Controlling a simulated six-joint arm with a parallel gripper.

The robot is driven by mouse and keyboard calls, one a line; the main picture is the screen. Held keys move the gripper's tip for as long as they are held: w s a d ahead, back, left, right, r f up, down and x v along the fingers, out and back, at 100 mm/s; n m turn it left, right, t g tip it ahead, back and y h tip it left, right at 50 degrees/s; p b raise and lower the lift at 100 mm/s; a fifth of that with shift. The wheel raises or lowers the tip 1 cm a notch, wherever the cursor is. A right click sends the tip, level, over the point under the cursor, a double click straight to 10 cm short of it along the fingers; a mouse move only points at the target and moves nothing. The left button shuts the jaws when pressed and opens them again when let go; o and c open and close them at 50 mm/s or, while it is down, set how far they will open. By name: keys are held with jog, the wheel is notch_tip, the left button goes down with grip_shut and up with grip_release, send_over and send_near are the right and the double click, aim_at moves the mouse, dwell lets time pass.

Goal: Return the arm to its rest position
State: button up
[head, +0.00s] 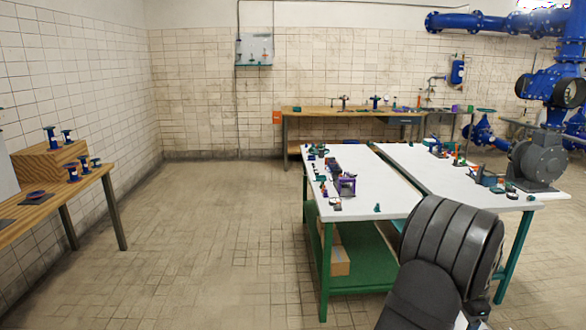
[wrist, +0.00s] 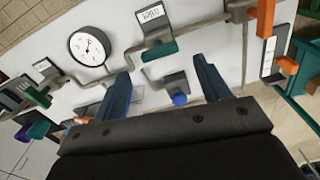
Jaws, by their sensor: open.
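My gripper (wrist: 164,88) shows in the wrist view with its two blue fingers wide apart, open and with nothing held between them. Beyond the fingers is a white panel or table top (wrist: 203,30) with thin pipes and small fittings. A small dark block with a blue round end (wrist: 180,98) appears between the fingers, apart from them as far as I can tell. In the head view, my dark arm stands at the lower right, in front of the white tables; the gripper itself is not visible there.
A round gauge (wrist: 89,47), a green-handled fitting (wrist: 160,50) and an orange-handled fitting (wrist: 287,65) lie around the gripper. In the head view, white tables (head: 385,195) carry several small parts, and a grey pump (head: 537,160) stands at right. The floor (head: 200,235) at left is clear.

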notch_tip(320, 180, up, 14)
jog(key=n, duration=1.2)
jog(key=shift+a+r+n, duration=0.2)
jog(key=shift+r+n, duration=0.05)
jog(key=shift+n, duration=0.05)
jog(key=shift+o, duration=0.4)
